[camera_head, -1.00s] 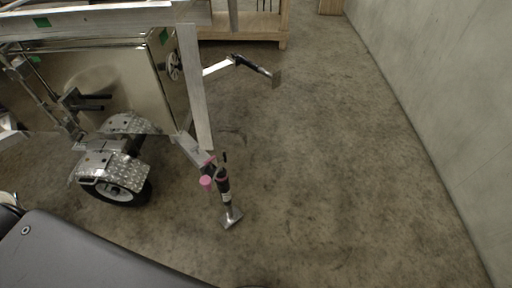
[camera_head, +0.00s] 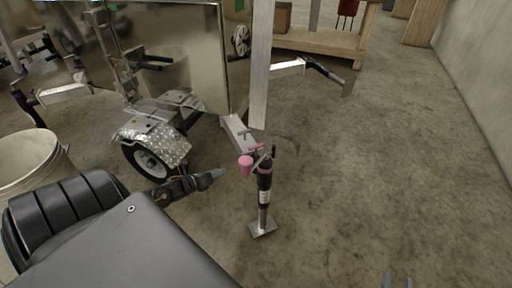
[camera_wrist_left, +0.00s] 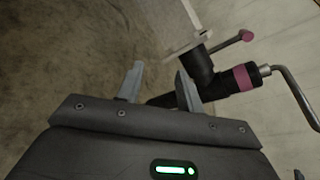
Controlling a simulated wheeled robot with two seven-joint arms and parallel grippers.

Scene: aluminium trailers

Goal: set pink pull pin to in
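The black jack stand (camera_head: 264,190) stands upright on its foot plate at the trailer's corner. It carries a pink knob (camera_head: 246,166), a pink bar (camera_head: 256,148) and a pink collar; I cannot tell for certain which is the pull pin. In the left wrist view a pink-tipped rod (camera_wrist_left: 232,43) sticks out of the black tube beside the pink collar (camera_wrist_left: 240,78). My left gripper (camera_head: 219,173) is left of the jack, apart from the knob. Its fingers (camera_wrist_left: 158,85) are spread and empty. My right gripper (camera_head: 397,281) shows only two separated fingertips at the bottom edge.
The trailer's wheel and fender (camera_head: 150,145) stand left of the jack. A second jack arm (camera_head: 325,72) sticks out behind. A white bucket (camera_head: 30,162) is at the left. The floor right of the jack is clear up to the wall.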

